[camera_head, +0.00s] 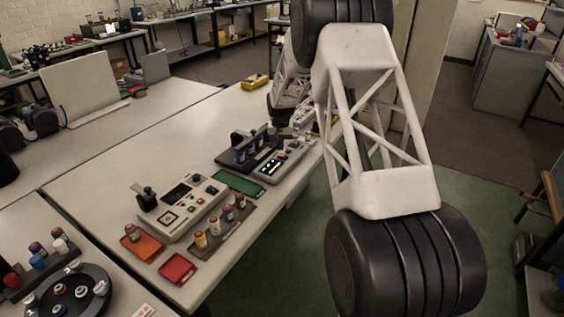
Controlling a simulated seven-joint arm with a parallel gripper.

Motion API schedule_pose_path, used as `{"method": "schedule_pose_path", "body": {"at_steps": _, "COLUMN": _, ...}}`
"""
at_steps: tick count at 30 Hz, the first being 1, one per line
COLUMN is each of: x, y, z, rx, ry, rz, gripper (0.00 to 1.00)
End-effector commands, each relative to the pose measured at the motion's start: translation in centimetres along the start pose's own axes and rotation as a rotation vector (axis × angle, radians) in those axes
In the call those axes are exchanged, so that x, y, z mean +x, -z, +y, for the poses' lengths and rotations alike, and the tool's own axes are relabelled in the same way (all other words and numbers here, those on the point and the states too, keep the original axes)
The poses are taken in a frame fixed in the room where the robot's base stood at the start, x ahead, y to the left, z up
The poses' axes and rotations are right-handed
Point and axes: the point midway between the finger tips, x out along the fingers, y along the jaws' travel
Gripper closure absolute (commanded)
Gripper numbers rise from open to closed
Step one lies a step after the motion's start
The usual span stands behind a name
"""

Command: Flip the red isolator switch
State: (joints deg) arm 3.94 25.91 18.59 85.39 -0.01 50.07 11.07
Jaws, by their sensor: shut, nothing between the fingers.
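I cannot clearly pick out a red isolator switch in the head view. A grey-white control box (281,163) with small lit buttons stands near the bench's right edge. A larger white instrument (182,207) with a dark display and an upright black part stands nearer and to the left. My gripper (283,134) is small and partly lost among my arm links, just beyond the control box. It is shut and empty. I cannot tell whether it touches anything.
A green mat (239,183), coloured vials (213,234), an orange tray (142,242) and a red tray (178,268) lie nearer. A yellow device (255,82) lies farther back. The bench's back left is clear.

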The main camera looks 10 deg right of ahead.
Motion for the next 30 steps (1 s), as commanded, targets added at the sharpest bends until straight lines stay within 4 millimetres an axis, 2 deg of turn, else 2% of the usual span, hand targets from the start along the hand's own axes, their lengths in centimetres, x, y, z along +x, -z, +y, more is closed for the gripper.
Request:
{"method": "schedule_pose_path", "body": {"at_steps": 19, "x": -3.6, "y": 0.0, "z": 0.0, "rx": 0.0, "ry": 0.0, "rz": 0.0, "gripper": 1.0}}
{"method": "schedule_pose_path", "body": {"at_steps": 30, "x": -4.1, "y": 0.0, "z": 0.0, "rx": 0.0, "ry": 0.0, "rz": -0.001, "gripper": 1.0}}
